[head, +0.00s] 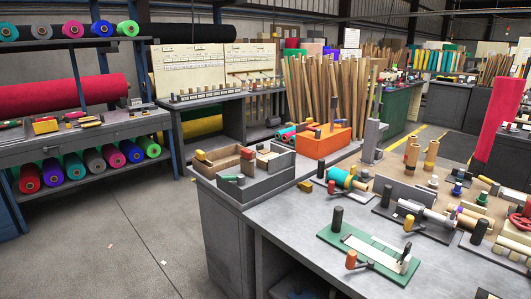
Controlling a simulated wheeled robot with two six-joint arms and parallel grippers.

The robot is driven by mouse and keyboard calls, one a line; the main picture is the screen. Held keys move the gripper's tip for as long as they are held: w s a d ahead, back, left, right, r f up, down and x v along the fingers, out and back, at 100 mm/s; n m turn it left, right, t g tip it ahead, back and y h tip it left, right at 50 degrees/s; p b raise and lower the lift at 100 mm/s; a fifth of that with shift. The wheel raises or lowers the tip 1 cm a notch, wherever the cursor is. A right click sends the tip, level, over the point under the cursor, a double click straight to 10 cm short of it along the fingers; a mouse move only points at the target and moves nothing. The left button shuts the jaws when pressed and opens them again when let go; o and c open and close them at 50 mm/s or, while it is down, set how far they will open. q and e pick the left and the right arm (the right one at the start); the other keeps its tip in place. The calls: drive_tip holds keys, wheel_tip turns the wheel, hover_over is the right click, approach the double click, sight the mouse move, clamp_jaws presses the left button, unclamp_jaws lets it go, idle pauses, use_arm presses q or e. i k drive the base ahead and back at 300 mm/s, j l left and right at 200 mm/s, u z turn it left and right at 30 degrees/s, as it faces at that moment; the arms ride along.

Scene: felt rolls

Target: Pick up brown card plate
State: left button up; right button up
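A flat tan-brown sheet or board (390,172) lies on the grey workbench at the right, with several small tools and rolls standing on and around it. I cannot tell whether it is the brown card plate. No other clear brown card plate can be made out at this size. Neither of my grippers shows in the head view.
A green plate with pale strips (368,252) lies near the bench front. Grey bins (240,180) and an orange block (322,143) stand at the bench's left. A felt-roll rack (85,145) stands far left. The floor (120,235) between is mostly clear.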

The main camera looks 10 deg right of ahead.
sight(260, 147)
drive_tip(key=i+j+z, duration=0.1)
drive_tip(key=i, duration=0.3)
drive_tip(key=i+j+z, duration=0.1)
drive_tip(key=i, duration=0.3)
drive_tip(key=i+j+z, duration=0.1)
drive_tip(key=i, duration=0.3)
drive_tip(key=i+j+z, duration=0.1)
drive_tip(key=z, duration=0.4)
drive_tip(key=j+z, duration=0.15)
drive_tip(key=z, duration=0.3)
drive_tip(key=j+z, duration=0.2)
drive_tip(key=z, duration=0.3)
drive_tip(key=j+z, duration=0.2)
drive_tip(key=z, duration=0.3)
drive_tip(key=j+z, duration=0.2)
drive_tip(key=j, duration=0.2)
drive_tip(key=k+j+z, duration=0.2)
drive_tip(key=j, duration=0.2)
drive_tip(key=j+z, duration=0.2)
drive_tip(key=j, duration=0.25)
drive_tip(key=k+j+z, duration=0.2)
drive_tip(key=j, duration=0.15)
drive_tip(key=k+j+z, duration=0.15)
drive_tip(key=j, duration=0.2)
drive_tip(key=k+j+z, duration=0.2)
drive_tip(key=j, duration=0.15)
